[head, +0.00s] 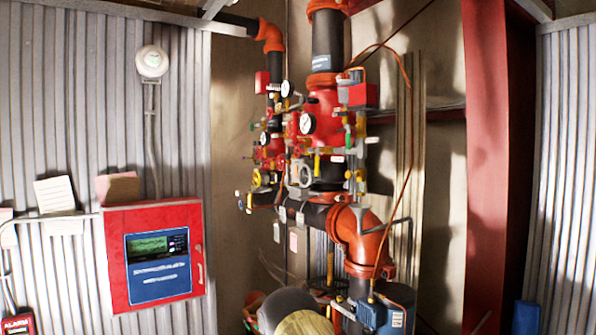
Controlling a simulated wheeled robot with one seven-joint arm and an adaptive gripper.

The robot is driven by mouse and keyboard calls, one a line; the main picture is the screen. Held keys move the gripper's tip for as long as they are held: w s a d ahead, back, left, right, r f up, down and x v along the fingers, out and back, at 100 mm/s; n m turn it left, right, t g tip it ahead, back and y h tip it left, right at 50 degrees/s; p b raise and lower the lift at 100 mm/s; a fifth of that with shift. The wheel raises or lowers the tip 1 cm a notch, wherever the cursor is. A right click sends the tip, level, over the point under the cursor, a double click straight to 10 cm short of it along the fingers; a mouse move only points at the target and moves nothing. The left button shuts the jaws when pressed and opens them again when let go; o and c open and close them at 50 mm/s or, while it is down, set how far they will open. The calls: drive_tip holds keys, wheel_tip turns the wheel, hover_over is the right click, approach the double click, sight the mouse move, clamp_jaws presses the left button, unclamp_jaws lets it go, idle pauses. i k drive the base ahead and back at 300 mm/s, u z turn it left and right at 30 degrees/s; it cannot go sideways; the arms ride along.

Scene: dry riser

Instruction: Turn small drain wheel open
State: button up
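Red and orange riser pipework with valves and gauges stands in the middle of the head view. A pale grey handwheel (300,173) sits on its front, below the large white gauge (307,123). A smaller yellow wheel (258,178) sits to its left on the rear riser. I cannot tell from this view which one is the small drain wheel, nor how far either is turned. A rounded dark grey and tan shape at the bottom centre looks like part of my arm. My gripper cannot be made out, and nothing is seen touching either wheel.
A red alarm panel (154,255) hangs on the corrugated wall at left. A large orange elbow (364,238) and a blue box (386,314) stand low, right of the wheels. A red steel column (487,160) rises at right. Thin copper-coloured lines hang around the pipes.

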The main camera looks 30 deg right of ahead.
sight(263, 166)
drive_tip(key=z, duration=0.45)
drive_tip(key=k, duration=0.9)
drive_tip(key=u, duration=0.35)
drive_tip(key=i, duration=0.7)
drive_tip(key=u, duration=0.4)
drive_tip(key=i, duration=0.8)
drive_tip(key=z, duration=0.35)
